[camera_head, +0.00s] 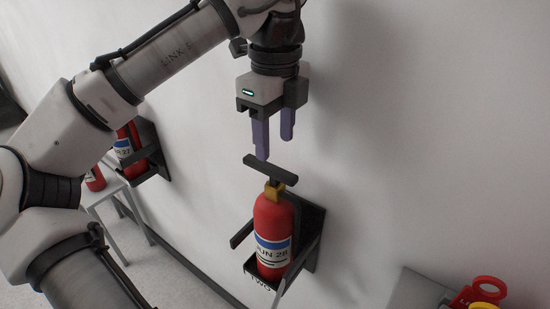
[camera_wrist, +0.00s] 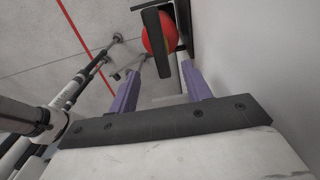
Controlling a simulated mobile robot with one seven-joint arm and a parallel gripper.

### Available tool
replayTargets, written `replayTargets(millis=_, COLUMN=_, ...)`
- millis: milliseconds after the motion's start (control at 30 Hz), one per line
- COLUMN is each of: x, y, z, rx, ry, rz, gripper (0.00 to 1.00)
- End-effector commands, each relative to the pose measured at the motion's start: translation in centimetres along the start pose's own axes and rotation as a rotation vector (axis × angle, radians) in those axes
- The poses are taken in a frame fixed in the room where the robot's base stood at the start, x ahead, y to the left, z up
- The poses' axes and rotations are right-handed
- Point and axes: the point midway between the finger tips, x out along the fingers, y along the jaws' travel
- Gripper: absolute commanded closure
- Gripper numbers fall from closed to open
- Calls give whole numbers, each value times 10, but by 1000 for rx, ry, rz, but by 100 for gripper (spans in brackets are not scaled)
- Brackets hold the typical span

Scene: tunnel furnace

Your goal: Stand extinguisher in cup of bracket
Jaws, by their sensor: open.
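A red fire extinguisher (camera_head: 273,228) with a black T-shaped handle (camera_head: 270,169) and a yellow collar stands upright in the black wall bracket (camera_head: 309,232). Its label partly reads "UN 28", and the lower part of the bracket front shows "TWO". My gripper (camera_head: 274,147) is open and empty, its purple fingers pointing down just above the handle. In the wrist view, the extinguisher's red top (camera_wrist: 158,36) and dark handle show beyond the spread fingers (camera_wrist: 160,88). The fingers look apart from the handle. The extinguisher's base is partly hidden by the bracket front.
Another red extinguisher (camera_head: 127,148) sits in a second wall bracket (camera_head: 150,148) at the left. A pale table (camera_head: 105,190) with a red item stands below it. Red and yellow handled things (camera_head: 487,290) lie on a grey surface at lower right. The wall is close behind my gripper.

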Motion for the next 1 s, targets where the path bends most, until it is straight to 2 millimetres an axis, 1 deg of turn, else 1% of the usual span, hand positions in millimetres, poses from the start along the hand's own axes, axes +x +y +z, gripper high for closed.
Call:
replayTargets(millis=33, x=-8, y=0, z=0, rx=-2, ry=-2, rz=0, gripper=51)
replayTargets(millis=100, x=-16, y=0, z=1, rx=-2, ry=-1, rz=0, gripper=51)
replayTargets(millis=267, x=-25, y=0, z=0, rx=0, ry=1, rz=1, gripper=51)
replayTargets(millis=833, x=-26, y=0, z=0, rx=0, ry=2, rz=0, gripper=51)
replayTargets(millis=1000, x=-26, y=-5, z=-1, rx=-4, ry=2, rz=-39, gripper=51)
